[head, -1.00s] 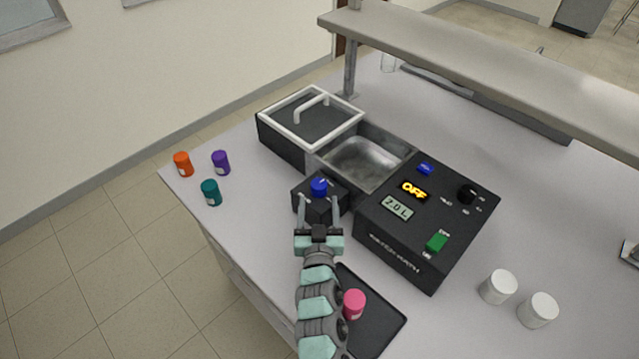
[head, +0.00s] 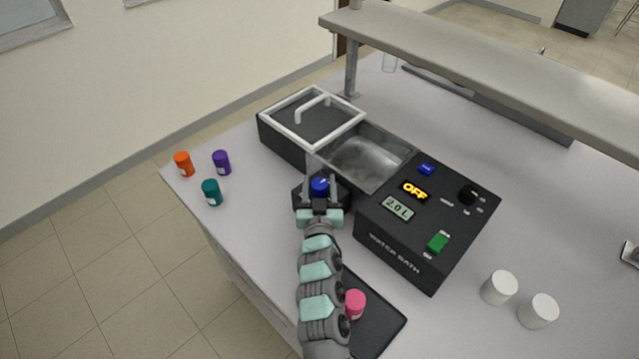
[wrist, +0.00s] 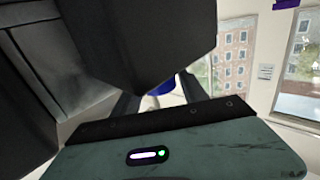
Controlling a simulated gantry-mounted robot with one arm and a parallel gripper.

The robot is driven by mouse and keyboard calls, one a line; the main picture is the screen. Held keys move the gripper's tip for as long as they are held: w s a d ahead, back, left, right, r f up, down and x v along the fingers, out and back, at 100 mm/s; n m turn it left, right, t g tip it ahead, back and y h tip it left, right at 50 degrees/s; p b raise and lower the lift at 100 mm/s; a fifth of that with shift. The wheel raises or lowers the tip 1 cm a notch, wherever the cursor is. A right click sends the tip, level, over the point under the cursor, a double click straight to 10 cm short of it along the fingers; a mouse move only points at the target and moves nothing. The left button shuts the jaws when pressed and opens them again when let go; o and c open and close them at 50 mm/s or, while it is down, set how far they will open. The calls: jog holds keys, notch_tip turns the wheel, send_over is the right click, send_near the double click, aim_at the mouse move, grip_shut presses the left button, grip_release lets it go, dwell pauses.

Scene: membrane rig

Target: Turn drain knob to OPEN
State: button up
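The blue drain knob (head: 319,186) sits on a small black block (head: 300,197) at the front of the water bath (head: 420,235). A white mark shows on top of the knob. My gripper (head: 320,182) is at the knob, with one finger on each side of it. The fingers look spread, and I see no clear contact. In the wrist view, a bit of the blue knob (wrist: 163,87) shows between the fingers, mostly hidden behind a dark block. I cannot read any OPEN label by the knob.
The bath's display reads OFF and 2.0L, with a green switch (head: 437,242). A lid with a white rim (head: 335,143) lies left of the open basin (head: 367,160). Several coloured jars and two white cups (head: 499,288) stand around. A shelf (head: 450,60) spans the back.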

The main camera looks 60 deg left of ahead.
grip_shut()
dwell(0.3)
